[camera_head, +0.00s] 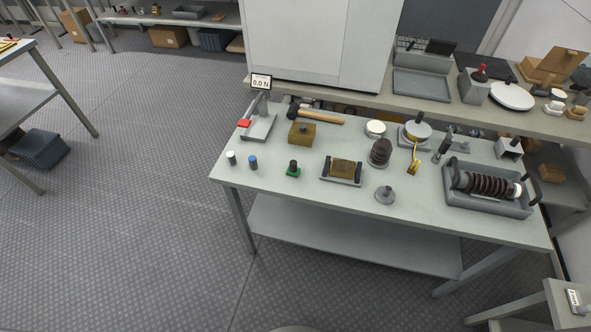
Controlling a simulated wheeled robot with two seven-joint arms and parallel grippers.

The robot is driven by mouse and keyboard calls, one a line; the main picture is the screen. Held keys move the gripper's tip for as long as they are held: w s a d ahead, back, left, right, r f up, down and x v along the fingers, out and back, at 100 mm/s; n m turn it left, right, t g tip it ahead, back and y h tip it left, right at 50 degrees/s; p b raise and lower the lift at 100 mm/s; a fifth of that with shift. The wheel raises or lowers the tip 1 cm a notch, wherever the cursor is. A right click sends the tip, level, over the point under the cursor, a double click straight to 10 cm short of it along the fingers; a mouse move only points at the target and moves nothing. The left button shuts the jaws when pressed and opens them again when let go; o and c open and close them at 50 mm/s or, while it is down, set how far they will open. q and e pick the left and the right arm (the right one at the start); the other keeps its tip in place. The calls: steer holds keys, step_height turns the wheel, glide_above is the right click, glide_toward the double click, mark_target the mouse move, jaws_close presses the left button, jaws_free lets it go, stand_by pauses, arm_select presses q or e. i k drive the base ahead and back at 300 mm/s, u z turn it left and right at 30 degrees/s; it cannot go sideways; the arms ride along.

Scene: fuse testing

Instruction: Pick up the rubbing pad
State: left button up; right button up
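No object here is clearly marked as the rubbing pad. One small thing that may be it is a green-based pad with a black knob (293,170), standing upright near the front of the table (310,204). To its right, a brownish-gold block (343,169) lies in a grey holder with dark end pieces. Another brownish-gold block with a dark knob (302,133) sits farther back. Neither of my grippers is in view.
A white and a blue cylinder (253,162) stand at the left front. A wooden-handled hammer (320,117) lies behind. A grey tray with a ribbed dark insulator (488,186) fills the right end. Open floor lies in front and left.

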mark_target(293, 171)
steer(key=k, duration=1.35)
steer(key=z, duration=0.4)
steer(key=i, duration=0.5)
steer(key=z, duration=0.65)
steer(key=i, duration=1.3)
steer(key=u, duration=0.5)
